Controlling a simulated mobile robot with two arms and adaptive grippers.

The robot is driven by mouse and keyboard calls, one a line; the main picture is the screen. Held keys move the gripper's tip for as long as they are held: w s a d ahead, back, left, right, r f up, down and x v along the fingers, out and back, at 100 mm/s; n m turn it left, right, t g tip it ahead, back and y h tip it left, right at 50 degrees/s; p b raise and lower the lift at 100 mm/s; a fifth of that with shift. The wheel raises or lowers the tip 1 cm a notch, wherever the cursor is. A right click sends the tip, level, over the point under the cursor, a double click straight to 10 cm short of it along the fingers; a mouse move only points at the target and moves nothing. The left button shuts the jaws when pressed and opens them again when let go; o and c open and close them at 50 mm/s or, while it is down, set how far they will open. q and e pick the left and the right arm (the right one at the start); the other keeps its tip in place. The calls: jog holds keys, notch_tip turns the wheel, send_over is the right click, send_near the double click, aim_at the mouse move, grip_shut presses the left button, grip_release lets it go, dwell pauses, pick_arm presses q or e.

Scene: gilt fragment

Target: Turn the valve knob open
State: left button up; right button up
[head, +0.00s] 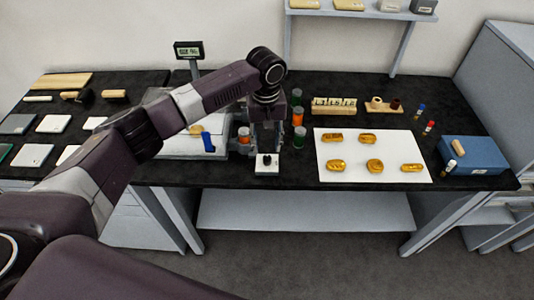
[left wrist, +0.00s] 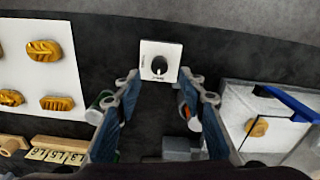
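The valve knob (head: 266,160) is a small black knob on a white square plate near the front edge of the black table. It also shows in the left wrist view (left wrist: 159,65), just beyond the fingertips, with its plate uncovered by the fingers. My left gripper (head: 267,145) points down over the table, close behind the plate in the head view. In the left wrist view its two fingers (left wrist: 160,88) stand wide apart with nothing between them. I cannot tell its exact height above the knob. My right gripper is not in view.
Jars with orange and green contents (head: 298,117) stand close beside my left gripper. A white sheet (head: 390,177) with several gold pieces lies to the right. A scale (head: 180,151) with a blue item is to the left. A blue box (head: 480,160) stands far right.

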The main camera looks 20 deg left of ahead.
aim_at(267, 157)
pick_arm(q)
notch_tip(267, 157, down, 4)
jog(key=shift+r+p, duration=0.1)
jog(key=shift+p, duration=0.3)
jog(key=shift+f, duration=0.8)
jog(key=shift+d, duration=0.1)
grip_shut()
